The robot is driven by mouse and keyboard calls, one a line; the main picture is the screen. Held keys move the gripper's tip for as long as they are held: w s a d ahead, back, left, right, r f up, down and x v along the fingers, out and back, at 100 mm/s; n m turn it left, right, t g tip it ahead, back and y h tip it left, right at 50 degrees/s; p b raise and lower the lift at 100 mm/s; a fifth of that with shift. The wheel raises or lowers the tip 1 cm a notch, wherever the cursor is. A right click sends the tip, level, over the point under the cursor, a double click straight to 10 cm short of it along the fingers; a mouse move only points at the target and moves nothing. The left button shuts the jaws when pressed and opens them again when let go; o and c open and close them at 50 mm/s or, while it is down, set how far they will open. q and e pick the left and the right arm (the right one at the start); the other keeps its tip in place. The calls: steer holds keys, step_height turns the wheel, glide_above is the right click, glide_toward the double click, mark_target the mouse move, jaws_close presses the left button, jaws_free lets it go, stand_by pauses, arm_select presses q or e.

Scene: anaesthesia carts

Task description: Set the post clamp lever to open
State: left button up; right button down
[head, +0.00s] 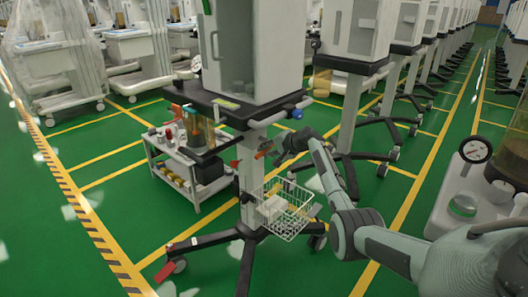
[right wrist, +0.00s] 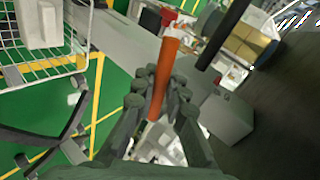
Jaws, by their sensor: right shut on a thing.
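The cart's grey post (head: 250,172) stands upright under the dark shelf. An orange lever (head: 264,148) sticks out from the upper part of the post. My right gripper (head: 279,150) is at this lever, to the right of the post. In the right wrist view the orange lever (right wrist: 163,80) lies between the fingers, and the gripper (right wrist: 162,92) is shut on it. The lever's far end runs toward the grey post (right wrist: 125,40). The fingers hide part of the lever. My left gripper is not in view.
A wire basket (head: 283,210) with a white box (head: 270,207) hangs on the post below my right gripper. The dark shelf (head: 230,108) is just above. A low trolley (head: 190,167) stands to the left. Another cart's post (head: 350,112) is behind on the right.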

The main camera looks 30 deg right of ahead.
steer(key=shift+r, duration=0.1)
stand_by(0.4)
steer(key=c, duration=1.5)
jaws_free()
steer(key=shift+c, duration=0.2)
steer(key=v, duration=1.2)
